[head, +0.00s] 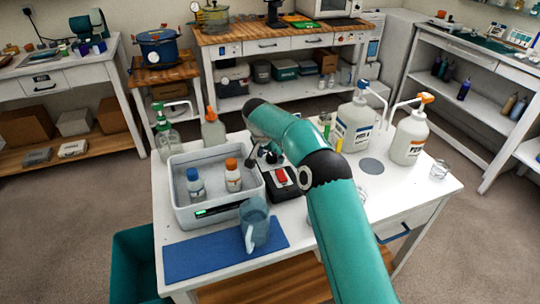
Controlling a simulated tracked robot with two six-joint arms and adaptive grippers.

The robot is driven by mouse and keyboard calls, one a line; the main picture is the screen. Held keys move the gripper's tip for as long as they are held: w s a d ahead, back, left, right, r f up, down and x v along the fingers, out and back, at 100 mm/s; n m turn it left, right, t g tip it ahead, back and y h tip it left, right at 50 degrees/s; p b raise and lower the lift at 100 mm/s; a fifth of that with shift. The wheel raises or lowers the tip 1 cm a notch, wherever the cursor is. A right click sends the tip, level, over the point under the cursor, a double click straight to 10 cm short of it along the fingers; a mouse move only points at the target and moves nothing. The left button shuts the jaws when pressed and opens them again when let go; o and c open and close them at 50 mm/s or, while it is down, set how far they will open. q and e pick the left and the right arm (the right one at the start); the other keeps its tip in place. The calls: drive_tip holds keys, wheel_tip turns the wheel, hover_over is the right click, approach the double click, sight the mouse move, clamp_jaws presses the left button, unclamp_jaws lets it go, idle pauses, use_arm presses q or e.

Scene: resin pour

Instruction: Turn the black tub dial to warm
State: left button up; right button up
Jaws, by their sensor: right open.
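The tub (183,219) is a grey-white water bath on the white table, with a green-lit display (214,210) on its front wall. Two bottles stand in it, one with a blue cap (195,185) and one with an orange cap (233,175). My right gripper (262,158) is open and points down by the tub's right wall. The teal right arm covers much of the space behind it. I cannot make out the black dial clearly; dark parts near the fingers blend together. I cannot tell whether the fingers touch it. My left gripper is not in view.
A black device with a red top (284,177) stands right of the tub. A blue-grey jug (256,226) stands on a blue mat (205,260) in front. Pump bottles (356,122) (409,138) and a clear cup (439,170) stand at right. Another pump bottle (167,138) is behind left.

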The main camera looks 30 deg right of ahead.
drive_tip(key=v, duration=1.2)
drive_tip(key=shift+f, duration=0.1)
